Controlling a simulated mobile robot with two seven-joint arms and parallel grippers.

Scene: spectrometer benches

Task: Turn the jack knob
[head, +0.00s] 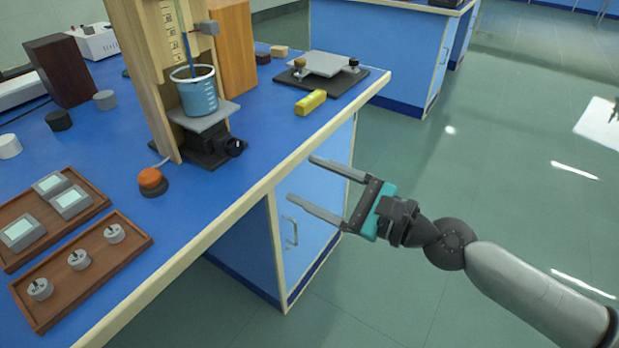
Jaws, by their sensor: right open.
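The jack (205,138) stands on the blue bench near its front edge, a dark base with a light plate (204,116) on top. Its black knob (235,147) sticks out at the right side, toward the bench edge. A beaker of blue liquid (196,92) stands on the plate. My right gripper (300,177) is open and empty, off the bench's front edge, to the right of the knob and apart from it. Its two fingers point left toward the bench. My left gripper is not in view.
An orange-topped button (151,179) sits left of the jack. A wooden stand (143,75) rises behind it. A yellow block (310,103) and a balance-like platform (322,65) lie to the right. Wooden trays (120,249) fill the lower left. The floor at right is clear.

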